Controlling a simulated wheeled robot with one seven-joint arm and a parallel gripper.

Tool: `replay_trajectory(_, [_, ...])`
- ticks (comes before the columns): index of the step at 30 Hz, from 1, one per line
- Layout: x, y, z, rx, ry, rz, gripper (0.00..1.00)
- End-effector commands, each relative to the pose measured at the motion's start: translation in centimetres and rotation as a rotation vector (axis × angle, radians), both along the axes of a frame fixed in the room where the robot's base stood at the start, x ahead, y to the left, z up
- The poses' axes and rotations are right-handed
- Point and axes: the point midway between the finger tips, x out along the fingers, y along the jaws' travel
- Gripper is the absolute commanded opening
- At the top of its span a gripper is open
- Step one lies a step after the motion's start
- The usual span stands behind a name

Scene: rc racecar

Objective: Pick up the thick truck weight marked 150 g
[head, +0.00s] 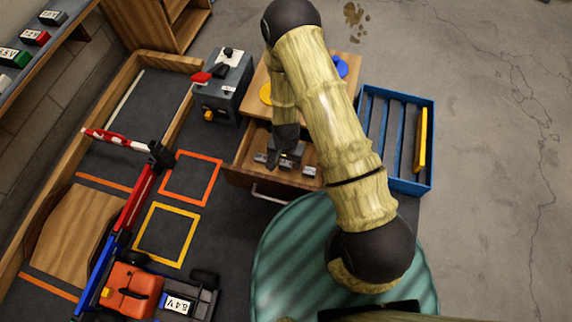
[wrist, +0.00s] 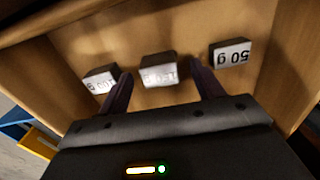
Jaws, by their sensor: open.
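Three small dark weights with white labels lie in an open wooden drawer (head: 240,178). In the wrist view, the middle weight (wrist: 158,71) has a blurred label that I cannot read for sure. The right weight (wrist: 231,54) reads 50 g upside down, and the left weight (wrist: 100,80) seems to read 100 g. My gripper (wrist: 160,73) is open, with its fingertips on either side of the middle weight and nothing held. In the head view, my gripper (head: 285,155) reaches down into the drawer and hides the middle weight.
The drawer walls stand close around the weights. A blue slatted rack (head: 432,140) with a yellow bar is right of the drawer unit. A grey box with a red lever (head: 222,85) stands left. An orange RC car (head: 135,290) is at lower left.

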Motion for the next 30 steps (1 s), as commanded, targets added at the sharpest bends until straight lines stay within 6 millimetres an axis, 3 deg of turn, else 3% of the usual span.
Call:
replay_trajectory(8, [0.0, 0.0, 0.0, 0.000, 0.000, 0.000, 0.66])
replay_trajectory(16, [0.0, 0.0, 0.0, 0.000, 0.000, 0.000, 0.17])
replay_trajectory(17, [0.0, 0.0, 0.0, 0.000, 0.000, 0.000, 0.14])
replay_trajectory(25, [0.0, 0.0, 0.2, 0.000, 0.000, 0.000, 0.14])
replay_trajectory(30, [0.0, 0.0, 1.8, 0.000, 0.000, 0.000, 0.14])
